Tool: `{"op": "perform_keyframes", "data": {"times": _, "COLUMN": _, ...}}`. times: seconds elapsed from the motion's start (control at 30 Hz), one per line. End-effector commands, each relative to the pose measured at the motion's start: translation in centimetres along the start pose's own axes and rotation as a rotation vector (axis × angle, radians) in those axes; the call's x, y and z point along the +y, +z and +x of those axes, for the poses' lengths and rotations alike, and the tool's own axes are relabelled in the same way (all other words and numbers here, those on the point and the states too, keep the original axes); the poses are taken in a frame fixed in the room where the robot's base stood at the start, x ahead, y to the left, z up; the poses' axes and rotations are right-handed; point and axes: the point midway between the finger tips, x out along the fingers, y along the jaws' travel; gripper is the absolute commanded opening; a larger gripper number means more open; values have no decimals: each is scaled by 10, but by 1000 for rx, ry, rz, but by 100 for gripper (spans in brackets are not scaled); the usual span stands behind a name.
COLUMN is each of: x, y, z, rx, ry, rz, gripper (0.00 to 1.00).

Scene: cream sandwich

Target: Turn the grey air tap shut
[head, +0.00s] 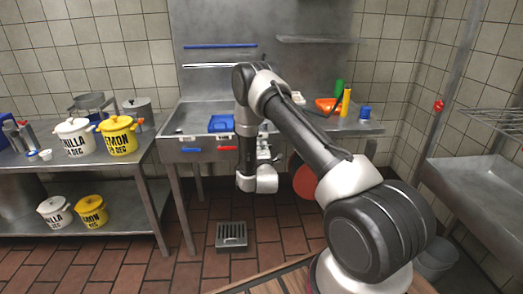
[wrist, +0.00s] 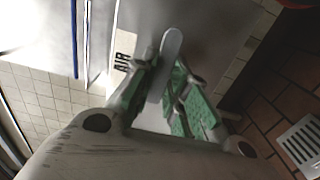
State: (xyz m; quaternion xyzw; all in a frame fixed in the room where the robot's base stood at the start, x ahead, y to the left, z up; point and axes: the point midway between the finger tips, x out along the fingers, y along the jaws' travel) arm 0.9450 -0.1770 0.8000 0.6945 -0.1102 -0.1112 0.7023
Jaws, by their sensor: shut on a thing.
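The grey air tap's lever (wrist: 171,46) shows in the wrist view as a rounded pale grey bar. It stands between the green-padded fingers of my gripper (wrist: 160,84), which is shut on it. The lever's rounded end sticks out past the fingertips. A white label reading AIR (wrist: 124,58) is on the metal panel beside it. The lever's lower part and the tap's body are hidden by the fingers. In the head view my gripper (head: 266,153) is at the sink's front, small and partly behind my arm, and the air tap cannot be made out there.
Yellow and white pots stand on the left table (head: 92,160). A floor drain (head: 231,236) lies below.

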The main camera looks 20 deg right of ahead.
Motion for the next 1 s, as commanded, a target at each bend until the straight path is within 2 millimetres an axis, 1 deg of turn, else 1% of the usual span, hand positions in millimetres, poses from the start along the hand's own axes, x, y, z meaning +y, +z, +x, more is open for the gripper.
{"op": "perform_keyframes", "data": {"times": 0.37, "x": -1, "y": 0, "z": -1, "rx": 2, "ry": -3, "rz": -7, "gripper": 0}}
{"op": "perform_keyframes", "data": {"times": 0.4, "x": -1, "y": 0, "z": -1, "rx": 2, "ry": -3, "rz": -6, "gripper": 21}}
{"op": "perform_keyframes", "data": {"times": 0.5, "x": -1, "y": 0, "z": -1, "rx": 1, "ry": -3, "rz": -6, "gripper": 38}}
{"op": "perform_keyframes", "data": {"times": 0.83, "x": 0, "y": 0, "z": -2, "rx": 1, "ry": -1, "rz": -4, "gripper": 38}}
{"op": "perform_keyframes", "data": {"times": 0.93, "x": -1, "y": -1, "z": -10, "rx": 2, "ry": -3, "rz": -5, "gripper": 38}}
{"op": "perform_keyframes", "data": {"times": 1.0, "x": -1, "y": -1, "z": -22, "rx": 2, "ry": -4, "rz": -6, "gripper": 38}}
